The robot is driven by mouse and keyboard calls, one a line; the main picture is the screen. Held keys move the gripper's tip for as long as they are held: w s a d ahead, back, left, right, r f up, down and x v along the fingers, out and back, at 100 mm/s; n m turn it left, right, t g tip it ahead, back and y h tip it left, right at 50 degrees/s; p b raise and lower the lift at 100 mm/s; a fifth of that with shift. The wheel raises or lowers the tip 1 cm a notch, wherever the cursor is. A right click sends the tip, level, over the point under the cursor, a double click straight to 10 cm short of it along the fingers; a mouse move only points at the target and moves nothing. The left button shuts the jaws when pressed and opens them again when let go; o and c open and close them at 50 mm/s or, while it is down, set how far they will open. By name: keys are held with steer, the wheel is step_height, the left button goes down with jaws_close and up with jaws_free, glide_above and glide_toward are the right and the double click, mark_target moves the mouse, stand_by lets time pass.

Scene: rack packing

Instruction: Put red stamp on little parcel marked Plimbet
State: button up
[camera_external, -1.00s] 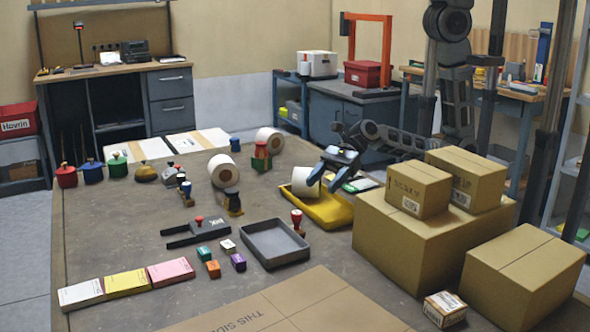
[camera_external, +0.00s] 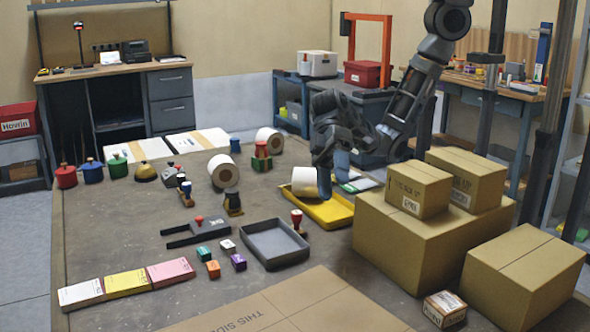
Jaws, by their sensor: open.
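A stamp with a red knob and a brown wooden base (camera_external: 297,220) stands at the right rim of a grey tray. A small cardboard parcel (camera_external: 445,308) with a white label lies at the front right; its print is too small to read surely. My gripper (camera_external: 332,173) points down with open jaws, beside a white paper roll (camera_external: 304,181) on a yellow tray (camera_external: 332,212). It is behind and to the right of the red-knobbed stamp, apart from it, and empty as far as I can see.
The grey tray (camera_external: 272,250) is in the mid table. Stacked large boxes (camera_external: 405,245) stand at right, beside another big box (camera_external: 520,280). Other stamps (camera_external: 233,203) and small coloured blocks (camera_external: 238,262) lie left. Flat cardboard (camera_external: 290,305) covers the front.

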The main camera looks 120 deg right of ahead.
steer(key=n+g, duration=0.1)
steer(key=n, duration=0.3)
steer(key=n+g+h, duration=0.5)
steer(key=n+h, duration=0.5)
steer(key=n, duration=1.3)
glide_above(297, 212)
step_height(297, 212, down, 4)
steer(key=shift+d+f+p, duration=0.1)
steer(key=shift+f+p, duration=0.1)
steer(key=shift+p, duration=0.1)
step_height(297, 212, down, 2)
steer(key=shift+d+f+n, duration=0.1)
steer(key=shift+n, duration=0.2)
steer(key=f, duration=0.2)
steer(key=f+p, duration=0.1)
steer(key=f, duration=0.2)
steer(key=shift+a+f, duration=0.2)
steer(key=shift+f, duration=0.1)
